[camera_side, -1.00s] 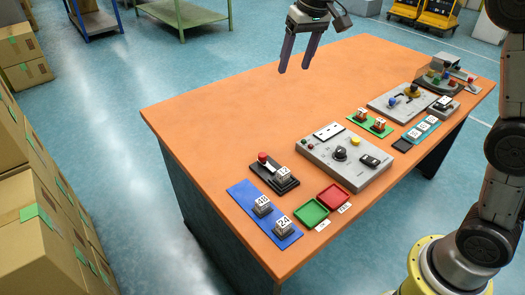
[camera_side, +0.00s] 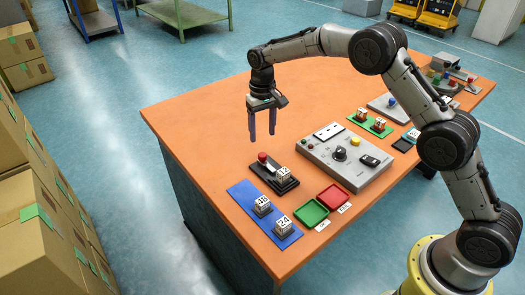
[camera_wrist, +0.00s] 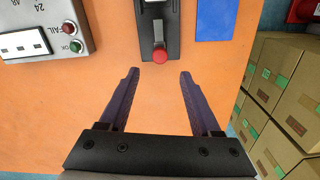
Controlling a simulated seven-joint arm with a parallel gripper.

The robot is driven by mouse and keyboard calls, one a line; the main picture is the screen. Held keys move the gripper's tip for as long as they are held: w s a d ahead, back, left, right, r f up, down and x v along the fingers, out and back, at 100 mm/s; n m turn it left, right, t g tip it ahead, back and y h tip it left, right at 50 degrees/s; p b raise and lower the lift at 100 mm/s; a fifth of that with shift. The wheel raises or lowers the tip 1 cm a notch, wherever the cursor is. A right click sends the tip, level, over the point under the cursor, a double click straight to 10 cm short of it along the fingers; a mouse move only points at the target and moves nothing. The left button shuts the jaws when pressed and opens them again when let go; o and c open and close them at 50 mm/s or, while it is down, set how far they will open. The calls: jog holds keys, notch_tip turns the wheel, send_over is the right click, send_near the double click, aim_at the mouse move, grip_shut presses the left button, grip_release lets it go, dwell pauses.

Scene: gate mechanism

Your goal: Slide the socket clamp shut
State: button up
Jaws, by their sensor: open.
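The socket clamp (camera_side: 291,184) is a black fixture on the orange table with a red knob (camera_side: 262,157) at its far left end and a grey block marked 12 (camera_side: 284,173) seated in it. In the wrist view the clamp (camera_wrist: 172,35) is at the top centre, and its red knob (camera_wrist: 159,55) points toward me. My gripper (camera_side: 262,137) is open and empty, fingers down, above the table just beyond the knob end. In the wrist view the knob lies just past the gap between my fingertips (camera_wrist: 160,73), touching neither. The clamp's far end is cut off there.
A blue plate (camera_side: 245,193) with two grey blocks lies beside the clamp. A grey control panel (camera_side: 345,178) stands on the other side. Green (camera_side: 310,213) and red (camera_side: 334,196) trays lie near the front edge. The table behind the clamp is clear.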

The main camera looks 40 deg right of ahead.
aim_at(263, 154)
notch_tip(263, 154, down, 8)
jog(key=shift+f, duration=0.1)
dwell(0.4)
grip_shut()
dwell(1.2)
